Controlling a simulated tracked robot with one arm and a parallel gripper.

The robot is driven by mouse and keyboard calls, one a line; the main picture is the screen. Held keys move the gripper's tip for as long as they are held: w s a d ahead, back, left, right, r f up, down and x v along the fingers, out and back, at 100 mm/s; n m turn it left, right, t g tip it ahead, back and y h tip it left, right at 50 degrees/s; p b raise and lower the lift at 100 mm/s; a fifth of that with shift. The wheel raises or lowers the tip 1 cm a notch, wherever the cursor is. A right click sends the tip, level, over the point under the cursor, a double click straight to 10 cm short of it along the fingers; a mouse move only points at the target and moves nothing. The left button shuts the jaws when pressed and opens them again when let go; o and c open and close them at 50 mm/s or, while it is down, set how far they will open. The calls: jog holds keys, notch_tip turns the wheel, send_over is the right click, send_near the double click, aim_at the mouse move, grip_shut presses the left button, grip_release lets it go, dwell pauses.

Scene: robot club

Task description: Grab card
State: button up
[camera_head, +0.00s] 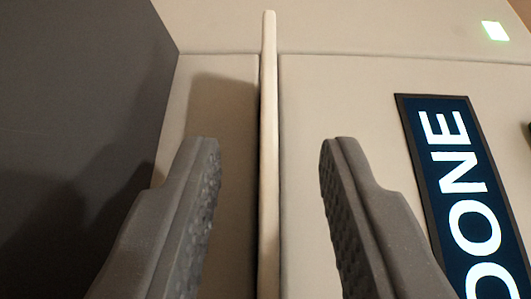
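A thin cream strip (268,100), which looks like the card seen edge-on, stands out from a beige panel (340,90). It runs from the top middle of the view to the bottom edge. My gripper (271,146) is open, with one dark grey finger on each side of the strip. There is a visible gap between each finger and the strip, and neither finger touches it. The strip's broad faces are hardly visible, so I cannot tell how far it extends toward or away from me.
A black display (463,185) with white letters reading "DONE" is on the panel to the right of my right finger. A small lit green patch (495,31) is at the upper right. A dark grey surface (70,90) fills the left side. A shadow falls on the panel left of the strip.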

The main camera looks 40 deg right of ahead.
jog(key=shift+x, duration=1.05)
grip_shut()
jog(key=shift+r, duration=0.15)
